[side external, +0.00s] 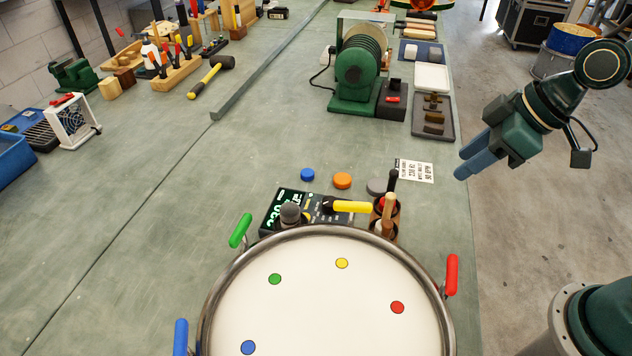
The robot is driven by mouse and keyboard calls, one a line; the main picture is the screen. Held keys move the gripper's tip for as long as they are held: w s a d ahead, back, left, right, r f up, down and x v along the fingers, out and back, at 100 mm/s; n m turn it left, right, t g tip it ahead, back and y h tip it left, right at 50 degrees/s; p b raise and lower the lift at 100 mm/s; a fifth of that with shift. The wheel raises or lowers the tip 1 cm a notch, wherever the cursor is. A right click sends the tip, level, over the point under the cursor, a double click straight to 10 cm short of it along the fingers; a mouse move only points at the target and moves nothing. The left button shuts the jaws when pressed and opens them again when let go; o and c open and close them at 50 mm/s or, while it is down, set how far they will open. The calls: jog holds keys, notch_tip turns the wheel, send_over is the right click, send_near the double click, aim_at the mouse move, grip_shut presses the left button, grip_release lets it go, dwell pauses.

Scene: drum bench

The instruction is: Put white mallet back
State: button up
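My gripper (461,163) hangs over the floor to the right of the bench. Its two blue fingers look apart, with nothing seen between them. I cannot make out a mallet with a clearly white head. A brown holder (384,228) stands behind the drum's rim, with a black stick, a pale wooden stick and a red head showing in it. A mallet-like piece with a yellow handle (351,207) and a black end lies left of the holder, over a dark meter (273,212). The drum (325,310) has a white skin with coloured dots.
A grey round-topped piece (290,213) stands at the drum's back rim. Blue (307,175), orange (342,181) and grey discs (377,187) and a printed card (414,170) lie behind. A green grinder (358,75) stands farther back. The bench's left middle is clear.

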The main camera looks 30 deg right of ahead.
jog(key=s+d+r+m+h, duration=0.2)
jog(key=s+d+r+m, duration=0.4)
jog(key=s, duration=0.5)
jog(key=shift+s+d+r+m+t+h, duration=0.2)
jog(key=shift+s+r+m+t+h, duration=0.15)
jog(key=shift+r, duration=0.25)
jog(key=shift+w, duration=0.15)
dwell(0.4)
